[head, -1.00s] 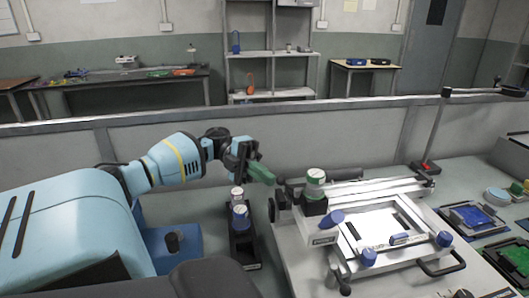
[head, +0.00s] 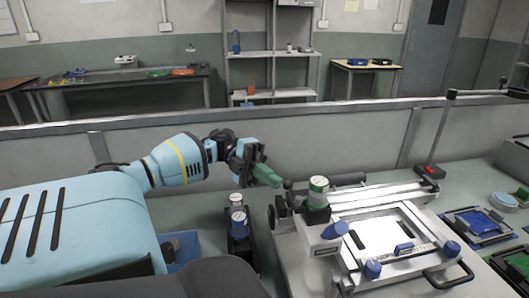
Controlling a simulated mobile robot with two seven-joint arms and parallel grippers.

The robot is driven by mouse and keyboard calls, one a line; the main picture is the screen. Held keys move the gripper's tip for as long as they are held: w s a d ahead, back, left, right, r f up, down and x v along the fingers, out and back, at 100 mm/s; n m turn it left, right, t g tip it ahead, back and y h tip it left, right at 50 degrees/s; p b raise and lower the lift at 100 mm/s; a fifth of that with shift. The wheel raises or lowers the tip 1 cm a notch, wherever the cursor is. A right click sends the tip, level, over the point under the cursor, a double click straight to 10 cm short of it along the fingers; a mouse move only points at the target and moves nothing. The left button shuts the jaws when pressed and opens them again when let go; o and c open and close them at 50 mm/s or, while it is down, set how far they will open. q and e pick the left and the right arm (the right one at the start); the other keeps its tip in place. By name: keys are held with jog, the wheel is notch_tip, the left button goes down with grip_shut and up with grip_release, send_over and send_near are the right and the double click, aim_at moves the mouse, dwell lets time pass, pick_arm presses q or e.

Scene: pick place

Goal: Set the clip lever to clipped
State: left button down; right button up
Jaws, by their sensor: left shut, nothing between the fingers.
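A white printing fixture (head: 300,250) stands on the bench at the right, with a pale frame (head: 405,228), blue knobs (head: 372,269) and a rail across its back. A dark lever-like part (head: 287,185) sticks up at its back left corner; I cannot tell for sure whether this is the clip lever or how it is set. My left gripper (head: 268,176) has green fingers, shut and empty. It is just left of that dark part, seemingly a little above it; contact cannot be made out. My right gripper is not in view.
A green-and-white jar (head: 318,188) stands on the fixture near my left gripper. A black holder (head: 240,250) with white-topped jars stands left of the fixture. A low grey partition (head: 270,150) runs behind. Blue trays (head: 475,222) lie at the right.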

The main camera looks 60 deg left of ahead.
pick_arm(q)
jog(key=s+a+b, duration=0.1)
jog(key=a+b, duration=0.2)
jog(key=a, duration=0.5)
jog(key=shift+r, duration=0.15)
jog(key=shift+d, duration=0.1)
dwell(0.4)
